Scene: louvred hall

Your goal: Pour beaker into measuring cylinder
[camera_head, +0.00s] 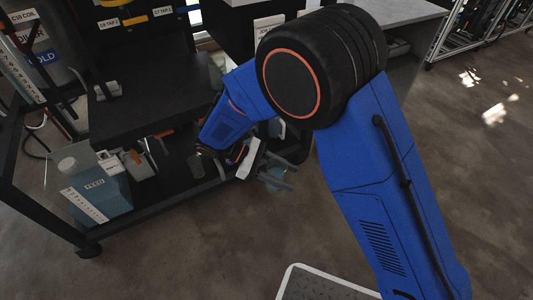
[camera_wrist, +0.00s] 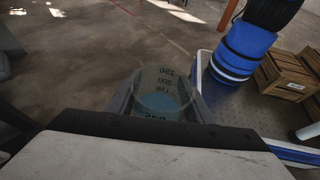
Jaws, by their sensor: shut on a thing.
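My gripper (camera_head: 278,180) is out in front of the dark bench, over the floor, with its fingers pointing right and down. In the wrist view my gripper (camera_wrist: 163,106) is shut on a clear beaker (camera_wrist: 160,80) with dark graduation numbers. Pale blue liquid shows inside the beaker. In the head view the beaker (camera_head: 277,172) is a small teal patch, mostly hidden by the fingers. I cannot make out the measuring cylinder for certain in either view.
The bench's lower shelf (camera_head: 160,202) holds a teal jug (camera_head: 98,188), a small clear glass vessel (camera_head: 196,166) and grey holders. A black upper shelf (camera_head: 140,105) overhangs it. Wooden crates (camera_wrist: 285,75) show in the wrist view. Open floor (camera_head: 470,170) lies right.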

